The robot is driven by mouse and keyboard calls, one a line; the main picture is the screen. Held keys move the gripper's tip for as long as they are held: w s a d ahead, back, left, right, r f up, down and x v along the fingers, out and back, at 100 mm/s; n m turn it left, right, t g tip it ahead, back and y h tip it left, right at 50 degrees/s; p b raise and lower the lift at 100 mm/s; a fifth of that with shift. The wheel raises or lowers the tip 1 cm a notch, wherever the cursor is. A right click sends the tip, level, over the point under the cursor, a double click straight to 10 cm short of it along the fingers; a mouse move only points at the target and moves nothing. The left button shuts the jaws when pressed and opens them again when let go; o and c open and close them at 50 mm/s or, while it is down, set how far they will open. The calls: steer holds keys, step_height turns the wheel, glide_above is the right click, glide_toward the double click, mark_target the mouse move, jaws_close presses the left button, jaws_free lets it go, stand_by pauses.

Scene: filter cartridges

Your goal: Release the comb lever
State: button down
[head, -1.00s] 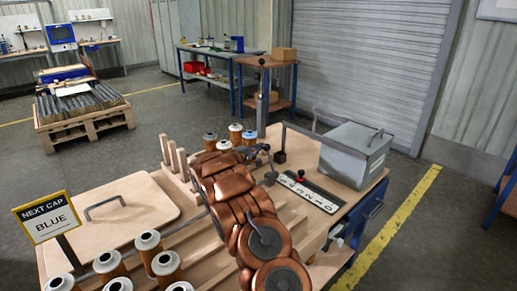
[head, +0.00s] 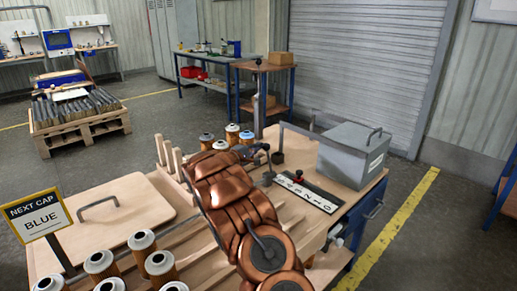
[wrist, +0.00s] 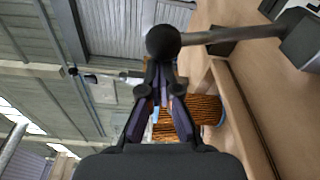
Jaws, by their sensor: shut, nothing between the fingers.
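A lever with a round black knob (wrist: 163,42) and a grey rod (wrist: 235,33) shows in the wrist view. The rod runs right to a grey block. My gripper (wrist: 160,70) is shut and empty, with its tips just below the knob in the picture; I cannot tell whether they touch it. In the head view my gripper (head: 259,152) is small and dark, at the far side of the bench beside the back cartridges. My copper arm hides part of the bench there, and the lever is hard to make out.
Several capped cartridges (head: 232,131) stand behind my gripper, and more (head: 142,243) stand at front left. Wooden pegs (head: 168,153) rise left of my arm. A red-knobbed panel (head: 305,191) and a grey box (head: 350,152) lie right. A sign (head: 38,215) reads BLUE.

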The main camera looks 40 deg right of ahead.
steer(key=s+a+b, duration=0.1)
steer(key=a+b, duration=0.2)
steer(key=a, duration=0.6)
steer(key=shift+s+a+r, duration=0.1)
